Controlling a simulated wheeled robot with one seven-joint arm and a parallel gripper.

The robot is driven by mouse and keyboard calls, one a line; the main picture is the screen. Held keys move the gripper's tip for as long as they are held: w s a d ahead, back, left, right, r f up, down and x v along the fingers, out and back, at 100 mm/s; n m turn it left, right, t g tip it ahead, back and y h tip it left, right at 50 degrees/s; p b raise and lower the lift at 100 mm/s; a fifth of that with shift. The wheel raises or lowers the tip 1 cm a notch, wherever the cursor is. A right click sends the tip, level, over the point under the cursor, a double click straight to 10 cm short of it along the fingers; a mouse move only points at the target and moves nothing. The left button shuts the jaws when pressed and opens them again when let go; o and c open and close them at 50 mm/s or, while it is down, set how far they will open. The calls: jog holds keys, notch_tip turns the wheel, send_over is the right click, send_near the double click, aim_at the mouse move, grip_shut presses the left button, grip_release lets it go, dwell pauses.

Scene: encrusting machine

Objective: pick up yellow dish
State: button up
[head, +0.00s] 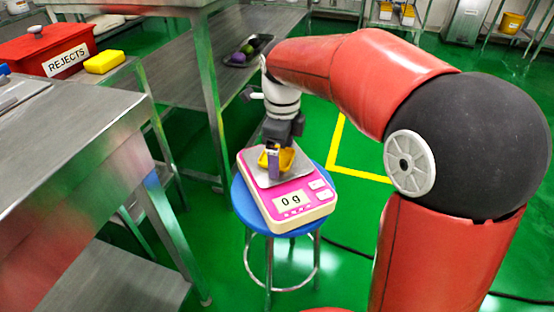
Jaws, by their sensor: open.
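The yellow dish (287,160) is on the metal plate of a pink and white scale (292,202), or just above it. My gripper (273,170) is open and points down at the dish, over the scale. One finger shows in front of the dish and covers part of it. I cannot tell whether the fingers touch the dish. The scale's display reads 0 g.
The scale stands on a blue round stool (243,200). Steel tables stand at the left, with a red REJECTS box (40,50) and a yellow block (104,62). A dark tray (258,43) with purple and green items lies on a shelf behind.

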aim_at(282, 160)
jog(key=c, duration=1.1)
jog(key=shift+o, duration=0.2)
jog(key=shift+r, duration=0.15)
notch_tip(282, 160, up, 20)
jog(key=p, duration=0.5)
